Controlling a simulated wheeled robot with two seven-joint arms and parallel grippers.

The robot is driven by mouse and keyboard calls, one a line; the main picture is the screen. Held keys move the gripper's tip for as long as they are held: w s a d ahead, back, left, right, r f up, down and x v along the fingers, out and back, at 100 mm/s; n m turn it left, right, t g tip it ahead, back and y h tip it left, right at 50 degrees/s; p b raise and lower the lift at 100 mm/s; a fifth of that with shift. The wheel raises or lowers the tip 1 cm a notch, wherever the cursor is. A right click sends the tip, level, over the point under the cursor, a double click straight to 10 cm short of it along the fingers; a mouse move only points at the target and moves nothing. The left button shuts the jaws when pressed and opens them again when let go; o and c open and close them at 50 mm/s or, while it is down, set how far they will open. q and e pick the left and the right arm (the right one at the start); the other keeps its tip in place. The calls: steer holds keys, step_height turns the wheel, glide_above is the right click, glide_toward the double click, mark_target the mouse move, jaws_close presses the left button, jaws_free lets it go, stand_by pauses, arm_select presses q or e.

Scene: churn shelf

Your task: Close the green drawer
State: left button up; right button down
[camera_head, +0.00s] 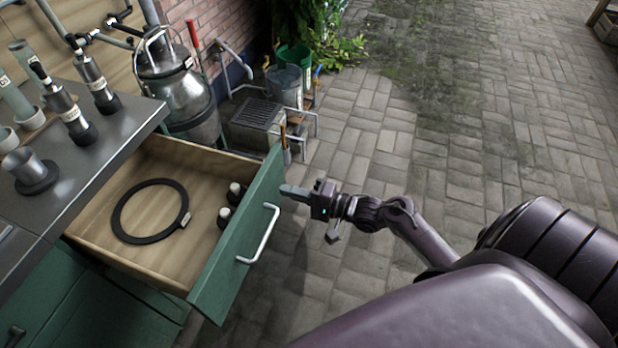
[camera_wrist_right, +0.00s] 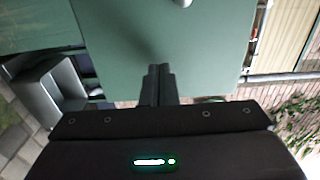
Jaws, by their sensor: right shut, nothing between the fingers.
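The green drawer (camera_head: 207,284) is pulled well out of the cabinet in the head view, with a silver bar handle (camera_head: 262,236) on its front. Inside lie a black ring (camera_head: 119,221) with a small tag and two small dark bottles (camera_head: 229,205) near the front. My right gripper (camera_head: 283,189) is shut and empty. Its fingertips are at the far upper end of the drawer front; I cannot tell whether they touch it. In the right wrist view, the shut fingers (camera_wrist_right: 160,72) point at the green front panel (camera_wrist_right: 120,35), with a bit of the handle (camera_wrist_right: 182,2) at the top edge. My left gripper is not in view.
A dark countertop (camera_head: 95,160) above the drawer holds several pump bottles and a metal cup (camera_head: 28,168). A metal churn (camera_head: 180,95) stands behind the drawer, with buckets (camera_head: 287,84) and a grated box (camera_head: 256,122) beyond.

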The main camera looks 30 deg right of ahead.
steer(key=shift+w+a, duration=0.25)
steer(key=shift+w, duration=0.05)
steer(key=shift+w, duration=0.1)
